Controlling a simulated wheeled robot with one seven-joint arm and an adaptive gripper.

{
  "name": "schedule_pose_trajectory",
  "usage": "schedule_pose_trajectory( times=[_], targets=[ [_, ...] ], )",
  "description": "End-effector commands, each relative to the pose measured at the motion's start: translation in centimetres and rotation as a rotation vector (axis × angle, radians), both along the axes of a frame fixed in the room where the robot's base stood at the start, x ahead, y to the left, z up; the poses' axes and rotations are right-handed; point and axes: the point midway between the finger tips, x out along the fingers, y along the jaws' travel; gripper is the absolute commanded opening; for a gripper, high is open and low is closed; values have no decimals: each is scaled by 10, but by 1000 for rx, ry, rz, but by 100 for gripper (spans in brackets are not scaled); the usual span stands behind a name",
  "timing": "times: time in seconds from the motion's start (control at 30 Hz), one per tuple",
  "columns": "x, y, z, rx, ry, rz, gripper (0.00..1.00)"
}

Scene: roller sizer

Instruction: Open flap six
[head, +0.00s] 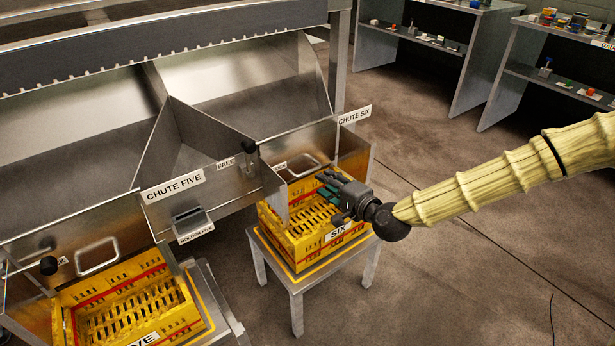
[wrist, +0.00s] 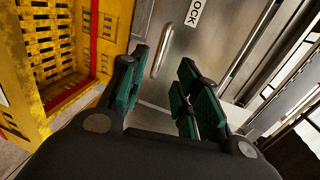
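Flap six (head: 352,150) is the grey metal plate under the CHUTE SIX sign, with a bar handle (head: 305,166) on its face. The handle also shows in the wrist view (wrist: 160,50), beyond the gap between the fingertips. A black-knobbed lever (head: 250,146) stands beside the flap, between the FREE label (head: 226,163) and a partly hidden LOCK label (head: 280,167). My gripper (head: 326,187), with teal finger pads, is open and empty in front of the flap, just below the handle. The wrist view shows its fingers apart (wrist: 157,88); contact with the handle is not visible.
Yellow crate SIX (head: 338,236) sits on a metal stand (head: 296,290) below the flap, close under my gripper. Chute five's flap (head: 75,245) and yellow crate (head: 190,322) are at left. Open floor (head: 440,270) lies to the right, with shelves (head: 480,75) behind.

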Motion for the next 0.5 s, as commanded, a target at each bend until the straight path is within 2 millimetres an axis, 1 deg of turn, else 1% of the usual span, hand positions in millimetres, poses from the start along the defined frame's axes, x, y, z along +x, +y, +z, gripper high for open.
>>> schedule_pose_trajectory(
  times=[0.2,0.5],
  targets=[
    [26,20,-10,-3,1,1,32],
    [61,46,-19,-2,1,1,32]
  ],
)
